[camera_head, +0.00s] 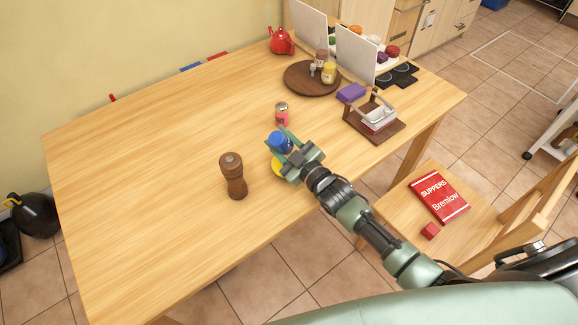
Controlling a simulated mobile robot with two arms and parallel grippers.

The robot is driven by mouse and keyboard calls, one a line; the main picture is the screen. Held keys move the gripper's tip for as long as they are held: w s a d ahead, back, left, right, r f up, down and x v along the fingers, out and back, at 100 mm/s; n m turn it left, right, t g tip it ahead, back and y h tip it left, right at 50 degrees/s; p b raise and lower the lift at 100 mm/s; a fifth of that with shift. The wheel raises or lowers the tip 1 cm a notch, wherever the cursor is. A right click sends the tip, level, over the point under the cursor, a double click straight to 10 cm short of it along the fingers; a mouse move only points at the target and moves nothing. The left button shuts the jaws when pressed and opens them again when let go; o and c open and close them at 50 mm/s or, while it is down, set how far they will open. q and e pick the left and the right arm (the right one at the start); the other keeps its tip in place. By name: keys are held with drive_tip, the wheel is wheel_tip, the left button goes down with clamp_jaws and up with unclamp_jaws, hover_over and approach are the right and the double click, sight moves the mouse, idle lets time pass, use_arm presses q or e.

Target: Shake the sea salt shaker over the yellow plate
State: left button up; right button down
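My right gripper (280,143) reaches in from the lower right over the table, with its fingers on either side of a blue container (278,141). It seems shut on this container, which is probably the sea salt shaker; no label can be read. The yellow plate (278,169) is just below the gripper, mostly hidden by the gripper and container. The container looks held above or at the plate's far edge; the exact height is unclear. My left gripper is not in view.
A pink shaker with a metal lid (282,114) stands just behind the gripper. A round wooden board (311,80) with jars and a wooden caddy (374,122) are farther back. The table's left half is clear.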

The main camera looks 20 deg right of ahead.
idle(0.3)
wheel_tip(320, 180, up, 4)
drive_tip(key=p, duration=0.4)
drive_tip(key=shift+f, duration=0.2)
wheel_tip(320, 180, down, 4)
drive_tip(key=b, duration=0.3)
drive_tip(key=shift+r, duration=0.2)
